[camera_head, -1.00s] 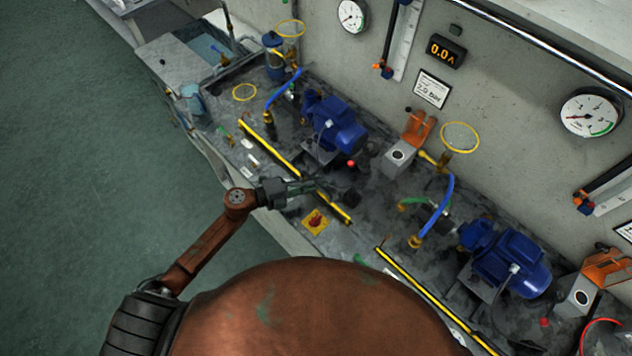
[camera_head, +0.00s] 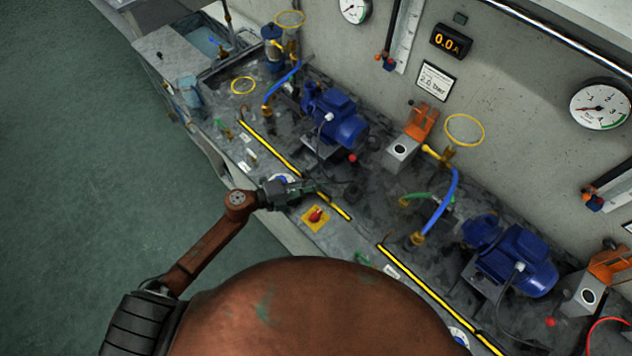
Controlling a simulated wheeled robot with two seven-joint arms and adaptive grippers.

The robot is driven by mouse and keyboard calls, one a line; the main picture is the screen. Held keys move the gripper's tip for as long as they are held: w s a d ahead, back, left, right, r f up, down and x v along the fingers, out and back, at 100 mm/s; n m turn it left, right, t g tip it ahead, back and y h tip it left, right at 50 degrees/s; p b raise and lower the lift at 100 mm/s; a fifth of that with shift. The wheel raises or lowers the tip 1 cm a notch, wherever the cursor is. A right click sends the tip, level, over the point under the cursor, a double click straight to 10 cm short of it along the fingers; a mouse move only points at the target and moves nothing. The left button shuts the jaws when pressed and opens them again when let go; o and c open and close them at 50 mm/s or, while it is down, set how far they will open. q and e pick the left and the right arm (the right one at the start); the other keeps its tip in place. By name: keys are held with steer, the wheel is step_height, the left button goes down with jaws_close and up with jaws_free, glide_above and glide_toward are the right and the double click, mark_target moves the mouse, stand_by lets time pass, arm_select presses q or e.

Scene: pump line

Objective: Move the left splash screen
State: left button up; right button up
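The left splash screen shows as a long yellow-and-black edge strip (camera_head: 268,146) along the front of the bench, running diagonally from upper left to lower right. Any clear panel belonging to it cannot be made out. My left gripper (camera_head: 311,190) is over the strip's lower-right half and hides a short piece of it. Its fingers are dark and small against the dark bench, so I cannot tell whether they are apart, shut or touching the strip. My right gripper is not in view.
A similar yellow-and-black strip (camera_head: 436,296) runs further right. Blue pumps (camera_head: 335,122) (camera_head: 513,258), blue hoses (camera_head: 439,205) and an orange-lidded box (camera_head: 408,140) stand behind. A red switch on a yellow plate (camera_head: 315,216) is just below my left gripper. The floor at left is clear.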

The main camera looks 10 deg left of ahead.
arm_select(q)
steer(key=shift+o, duration=1.2)
steer(key=v, duration=1.1)
steer(key=shift+a+f, duration=0.1)
steer(key=shift+a, duration=0.05)
steer(key=shift+s+a, duration=0.25)
steer(key=shift+w+r, duration=0.1)
steer(key=shift+r, duration=0.1)
